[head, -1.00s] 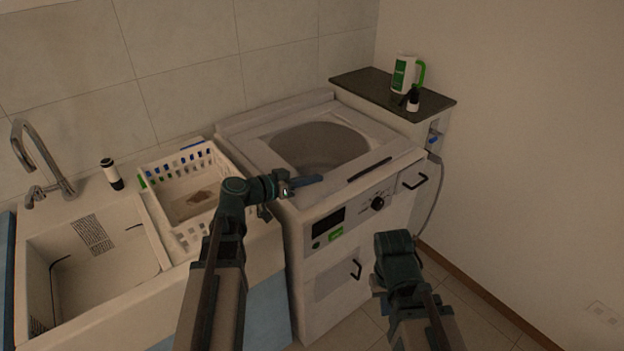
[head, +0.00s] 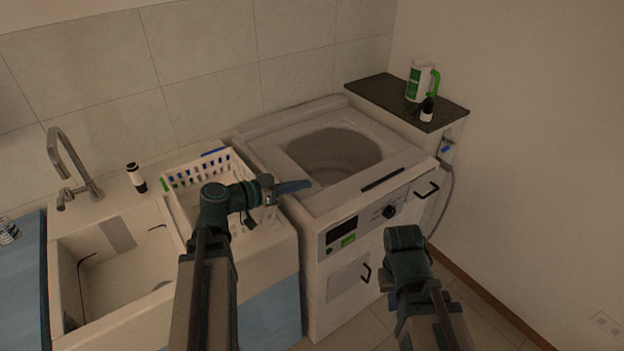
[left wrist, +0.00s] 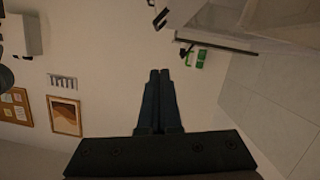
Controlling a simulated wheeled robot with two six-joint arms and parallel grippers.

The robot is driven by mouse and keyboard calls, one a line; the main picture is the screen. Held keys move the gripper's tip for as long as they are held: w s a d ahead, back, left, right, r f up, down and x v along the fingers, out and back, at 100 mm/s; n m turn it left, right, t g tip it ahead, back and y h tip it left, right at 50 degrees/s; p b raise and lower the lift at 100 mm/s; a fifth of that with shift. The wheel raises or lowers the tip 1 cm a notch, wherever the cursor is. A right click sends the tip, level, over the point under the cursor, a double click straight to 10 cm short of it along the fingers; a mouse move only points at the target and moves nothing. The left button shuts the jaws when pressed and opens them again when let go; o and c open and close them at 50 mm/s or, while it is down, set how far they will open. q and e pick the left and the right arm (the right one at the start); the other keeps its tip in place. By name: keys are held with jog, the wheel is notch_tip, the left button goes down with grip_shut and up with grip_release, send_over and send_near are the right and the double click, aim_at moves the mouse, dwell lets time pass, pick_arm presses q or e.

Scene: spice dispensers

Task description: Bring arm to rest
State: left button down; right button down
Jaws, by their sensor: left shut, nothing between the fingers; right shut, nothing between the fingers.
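My left gripper (head: 291,187) is shut and empty in the head view. It is held in the air in front of the white basket and the washing machine, pointing right. Its two dark fingers (left wrist: 159,88) lie together in the left wrist view, with nothing between them. My right arm (head: 408,262) comes in at the lower right of the head view, in front of the washing machine. Its fingers are hidden behind the wrist, so I do not see the right gripper itself.
The top-loading washing machine (head: 345,265) has its round tub open. The white basket (head: 185,178) stands left of it, beside the sink (head: 120,290) and a small black-and-white bottle (head: 136,177). A dark shelf (head: 385,93) holds a green-and-white jug (head: 418,82) and a small bottle (head: 427,109).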

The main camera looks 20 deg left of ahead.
pick_arm(q)
jog(key=shift+s+a+r, duration=0.1)
jog(key=shift+s+a, duration=0.1)
jog(key=shift+s, duration=0.1)
jog(key=shift+d, duration=0.1)
jog(key=s+d+f+g+y, duration=0.1)
jog(key=s+d+f+g, duration=0.1)
jog(key=d+f+g, duration=0.3)
jog(key=s+d+f+g, duration=0.2)
jog(key=s+d+f, duration=0.1)
jog(key=d, duration=0.4)
jog(key=s+d+f+g+y, duration=0.2)
jog(key=s+f+y, duration=0.1)
jog(key=s+y, duration=0.2)
jog(key=s+d+f+n+g+y+p, duration=0.1)
jog(key=s+d+f+g+y, duration=0.1)
jog(key=s+f+y, duration=0.2)
jog(key=shift+s+d+f+n+g+y, duration=0.3)
jog(key=shift+s+g+y, duration=0.1)
jog(key=shift+s+y, duration=0.25)
jog(key=shift+w, duration=0.1)
